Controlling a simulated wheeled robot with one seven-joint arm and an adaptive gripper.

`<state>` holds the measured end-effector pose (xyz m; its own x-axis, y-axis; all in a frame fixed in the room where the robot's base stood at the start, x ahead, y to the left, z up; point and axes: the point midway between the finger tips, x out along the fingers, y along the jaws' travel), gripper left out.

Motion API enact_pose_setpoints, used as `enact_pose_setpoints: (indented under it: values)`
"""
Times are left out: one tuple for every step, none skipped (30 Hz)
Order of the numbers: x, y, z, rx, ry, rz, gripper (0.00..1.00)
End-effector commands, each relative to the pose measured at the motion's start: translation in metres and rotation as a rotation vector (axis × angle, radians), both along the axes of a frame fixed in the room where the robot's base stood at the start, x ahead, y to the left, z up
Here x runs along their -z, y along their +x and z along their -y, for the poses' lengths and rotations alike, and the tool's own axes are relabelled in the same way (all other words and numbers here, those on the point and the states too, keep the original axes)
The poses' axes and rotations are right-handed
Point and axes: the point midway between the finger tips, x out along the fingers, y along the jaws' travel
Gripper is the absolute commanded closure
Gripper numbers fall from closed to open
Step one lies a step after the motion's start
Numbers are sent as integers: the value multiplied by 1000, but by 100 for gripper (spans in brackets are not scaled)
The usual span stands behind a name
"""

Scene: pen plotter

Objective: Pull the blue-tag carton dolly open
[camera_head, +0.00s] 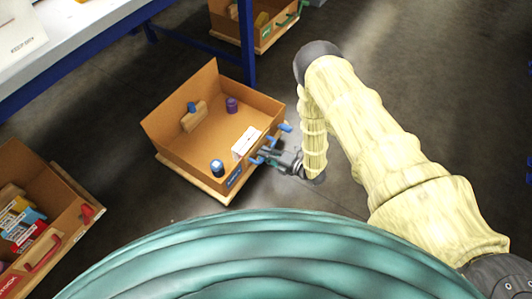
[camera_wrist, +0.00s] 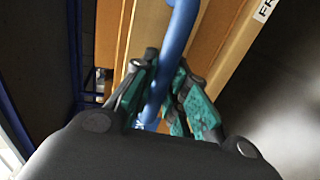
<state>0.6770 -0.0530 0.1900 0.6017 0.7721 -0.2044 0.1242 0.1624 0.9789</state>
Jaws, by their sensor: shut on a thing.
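The blue-tag carton dolly (camera_head: 176,176) is an open cardboard box on a wooden base, on the floor left of centre in the head view. A blue tag (camera_head: 234,177) and a blue handle (camera_head: 284,128) are on its front side. It holds a few small things, among them a purple one, a blue-topped one and a white box. My gripper (camera_head: 270,158) is at the front side, at the handle. In the wrist view my gripper (camera_wrist: 160,95) has its teal fingers closed around the blue handle bar (camera_wrist: 177,40). The fingertips are partly hidden by the bar.
A carton with a red handle (camera_head: 68,215) stands at the lower left. Another carton with a green handle (camera_head: 268,38) stands at the back, by the blue table leg. A white-topped table (camera_head: 75,38) is at the upper left. Dark floor right of the dolly is clear apart from my arm.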

Motion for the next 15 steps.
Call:
enact_pose_setpoints:
  values:
    - [1, -2, 0, -1, -1, -4, 100]
    - [1, -2, 0, -1, -1, -4, 100]
    - [1, -2, 0, -1, -1, -4, 100]
    - [1, -2, 0, -1, -1, -4, 100]
    - [1, -2, 0, -1, -1, -4, 80]
    - [1, -2, 0, -1, -1, -4, 72]
    - [1, -2, 0, -1, -1, -4, 67]
    - [1, -1, 0, -1, 0, -3, 63]
    - [1, -1, 0, -1, -1, -2, 63]
    - [1, -1, 0, -1, -1, -2, 63]
    - [1, -1, 0, 0, -1, -2, 63]
    - [1, -1, 0, 0, 0, -1, 63]
    - [1, -1, 0, 0, 0, -1, 63]
    - [1, 0, 0, 0, 0, -1, 63]
    - [0, 0, 0, 0, 0, -1, 63]
